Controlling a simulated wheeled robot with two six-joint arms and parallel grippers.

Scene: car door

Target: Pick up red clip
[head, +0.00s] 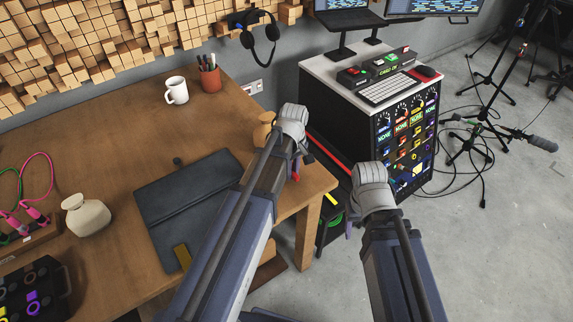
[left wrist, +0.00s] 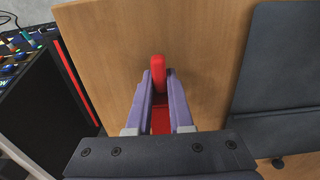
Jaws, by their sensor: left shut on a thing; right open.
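The red clip (left wrist: 158,66) is between the fingers of my left gripper (left wrist: 159,84), with its rounded end sticking out past the fingertips. In the head view, a small part of the red clip (head: 295,177) shows below my left gripper (head: 298,160), near the right edge of the wooden table. The left wrist view shows the table top beyond the clip; whether the clip touches the table I cannot tell. My right gripper (head: 350,219) is empty, right of the table, its fingers mostly hidden behind the wrist.
The wooden table (head: 120,130) holds a dark folder (head: 185,190), a white mug (head: 177,91), a pen cup (head: 210,78) and a beige vase (head: 88,216). A black cabinet (head: 330,110) with a white top stands at the right. Cables lie on the floor.

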